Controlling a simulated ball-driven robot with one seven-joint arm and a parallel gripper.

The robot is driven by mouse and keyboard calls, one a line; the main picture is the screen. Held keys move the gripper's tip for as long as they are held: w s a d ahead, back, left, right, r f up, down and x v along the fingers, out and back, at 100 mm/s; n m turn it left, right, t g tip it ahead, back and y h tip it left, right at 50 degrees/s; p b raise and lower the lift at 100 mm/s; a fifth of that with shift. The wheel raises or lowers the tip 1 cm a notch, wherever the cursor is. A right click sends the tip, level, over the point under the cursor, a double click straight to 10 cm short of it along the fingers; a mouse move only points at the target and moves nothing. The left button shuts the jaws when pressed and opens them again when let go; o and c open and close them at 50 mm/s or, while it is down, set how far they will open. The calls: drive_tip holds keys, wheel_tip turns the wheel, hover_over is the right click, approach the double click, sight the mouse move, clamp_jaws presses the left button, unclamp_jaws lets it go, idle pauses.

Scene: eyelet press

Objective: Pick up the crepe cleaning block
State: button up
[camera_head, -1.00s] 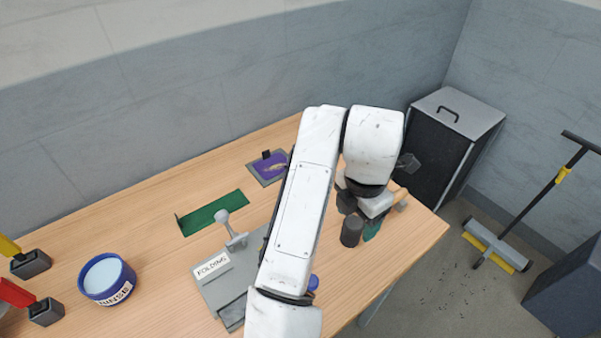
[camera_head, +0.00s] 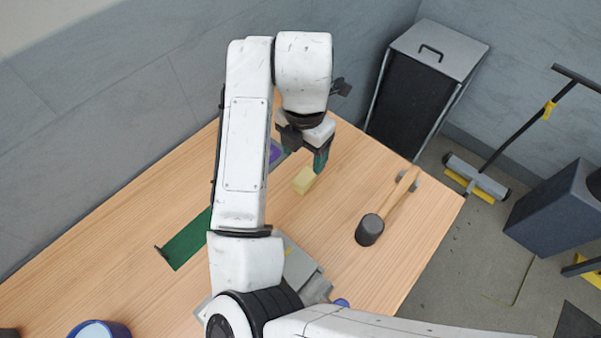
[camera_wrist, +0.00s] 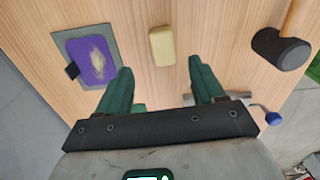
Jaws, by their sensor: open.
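The crepe cleaning block is a small pale yellow block (camera_head: 304,180) lying on the wooden table, just below and left of my gripper in the head view. In the wrist view the block (camera_wrist: 162,46) lies beyond the fingertips, roughly midway between them. My gripper (camera_wrist: 158,72) is open and empty, its two green fingers apart above the table. In the head view my gripper (camera_head: 318,160) is partly hidden by its own wrist, and only one green finger shows clearly. The block stands clear of both fingers.
A black-headed mallet (camera_head: 370,229) lies to the right of the block. A purple pad on a grey plate (camera_wrist: 91,58) lies left of it in the wrist view. A green strip (camera_head: 187,241) and a blue-rimmed tub (camera_head: 98,330) are further left. Table around the block is bare.

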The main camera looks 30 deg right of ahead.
sight(304, 177)
wheel_tip(304, 177, down, 3)
drive_tip(key=shift+f, duration=0.15)
drive_tip(key=shift+s+f, duration=0.15)
drive_tip(key=shift+f, duration=1.2)
drive_tip(key=shift+s+f, duration=0.1)
drive_tip(key=shift+f, duration=1.2)
drive_tip(key=shift+c, duration=0.4)
drive_tip(key=c, duration=1)
drive_tip(key=shift+r, duration=0.1)
drive_tip(key=shift+r, duration=0.7)
drive_tip(key=s+r, duration=0.3)
drive_tip(key=s, duration=0.1)
drive_tip(key=s+r+p, duration=0.1)
drive_tip(key=s+r, duration=0.3)
drive_tip(key=s, duration=0.1)
drive_tip(key=s+r+p, duration=0.1)
drive_tip(key=s+r, duration=0.3)
drive_tip(key=s, duration=0.1)
drive_tip(key=shift+r, duration=0.25)
